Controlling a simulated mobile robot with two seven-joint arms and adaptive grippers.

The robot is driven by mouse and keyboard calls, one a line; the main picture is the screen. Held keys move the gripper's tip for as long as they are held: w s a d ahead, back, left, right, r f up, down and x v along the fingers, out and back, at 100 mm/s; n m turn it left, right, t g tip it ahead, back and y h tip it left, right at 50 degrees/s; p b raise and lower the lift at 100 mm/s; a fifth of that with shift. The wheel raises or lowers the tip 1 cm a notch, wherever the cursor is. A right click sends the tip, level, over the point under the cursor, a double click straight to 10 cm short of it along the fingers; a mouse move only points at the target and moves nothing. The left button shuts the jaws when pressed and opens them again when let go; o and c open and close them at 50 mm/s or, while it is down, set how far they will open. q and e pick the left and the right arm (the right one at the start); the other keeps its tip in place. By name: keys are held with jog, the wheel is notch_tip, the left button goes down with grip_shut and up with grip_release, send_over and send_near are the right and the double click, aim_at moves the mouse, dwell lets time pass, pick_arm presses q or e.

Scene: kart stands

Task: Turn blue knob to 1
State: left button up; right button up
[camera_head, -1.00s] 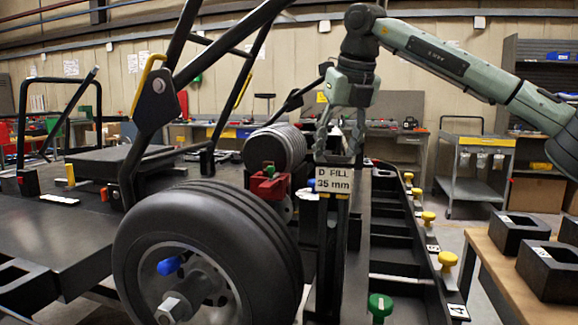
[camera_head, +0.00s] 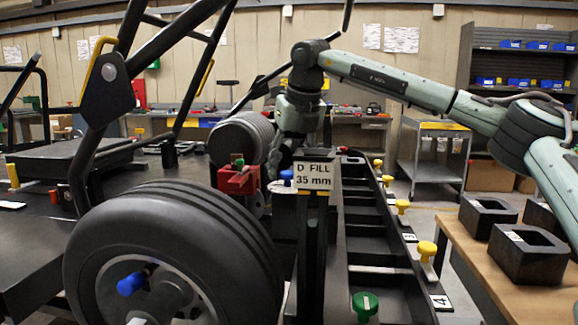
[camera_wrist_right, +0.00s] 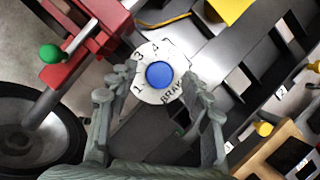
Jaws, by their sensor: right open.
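The blue knob (camera_wrist_right: 159,75) sits in the middle of a white round dial (camera_wrist_right: 148,56) with dark markings. A "1" shows at the dial's left and lettering beginning "BRA" at its lower right. In the head view the blue knob (camera_head: 287,175) shows just left of the "D FILL 35 mm" sign (camera_head: 314,175). My right gripper (camera_head: 284,160) points down behind the sign, partly hidden. In the wrist view the right gripper (camera_wrist_right: 160,78) is open, with its fingers spread on either side of the knob. I cannot tell whether they touch it. My left gripper is not in view.
A red bracket with a green knob (camera_wrist_right: 50,54) is close to the dial. A large black wheel (camera_head: 190,250) with a blue hub part stands in front. Yellow knobs (camera_head: 427,250) line the rail at right. A wooden table (camera_head: 470,245) holds black square blocks.

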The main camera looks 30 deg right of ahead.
grip_shut()
dwell(0.3)
